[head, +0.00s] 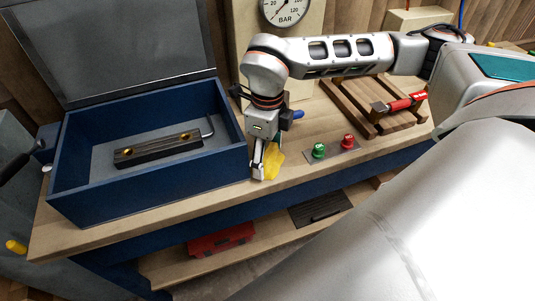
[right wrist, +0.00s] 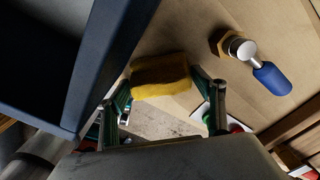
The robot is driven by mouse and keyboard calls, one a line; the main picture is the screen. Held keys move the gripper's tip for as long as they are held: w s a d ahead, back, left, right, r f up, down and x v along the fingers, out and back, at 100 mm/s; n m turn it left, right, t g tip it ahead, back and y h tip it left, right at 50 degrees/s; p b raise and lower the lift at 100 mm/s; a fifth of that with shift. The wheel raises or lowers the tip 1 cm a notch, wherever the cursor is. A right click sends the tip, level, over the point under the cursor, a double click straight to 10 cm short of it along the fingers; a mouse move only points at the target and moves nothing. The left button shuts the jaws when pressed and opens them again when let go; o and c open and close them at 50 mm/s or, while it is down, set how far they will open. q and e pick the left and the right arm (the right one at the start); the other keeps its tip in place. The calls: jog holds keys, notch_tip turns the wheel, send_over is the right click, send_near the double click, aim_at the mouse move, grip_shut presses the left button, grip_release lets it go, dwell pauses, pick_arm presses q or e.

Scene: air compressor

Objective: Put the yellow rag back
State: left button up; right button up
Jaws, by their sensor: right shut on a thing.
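The yellow rag (head: 271,162) is in my right gripper (head: 262,172), at the front edge of the bench just right of the blue box. In the right wrist view the folded rag (right wrist: 161,76) sits between the two fingers of the right gripper (right wrist: 165,106), which is shut on it. Whether the rag touches the bench top is not clear. The left gripper is not in view.
The open blue box (head: 160,185) holds a dark bar and a hex key. Green (head: 318,151) and red (head: 347,142) buttons lie to the right. A wooden rack (head: 378,107) with a red-handled hammer stands behind. A blue-handled valve (right wrist: 270,77) is near the gripper.

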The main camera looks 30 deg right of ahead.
aim_at(268, 153)
jog(key=shift+f, duration=0.15)
jog(key=o, duration=1.1)
jog(key=shift+c, duration=0.2)
jog(key=shift+w+r, duration=0.1)
jog(key=shift+r, duration=0.5)
notch_tip(268, 153, up, 11)
jog(key=shift+p, duration=0.3)
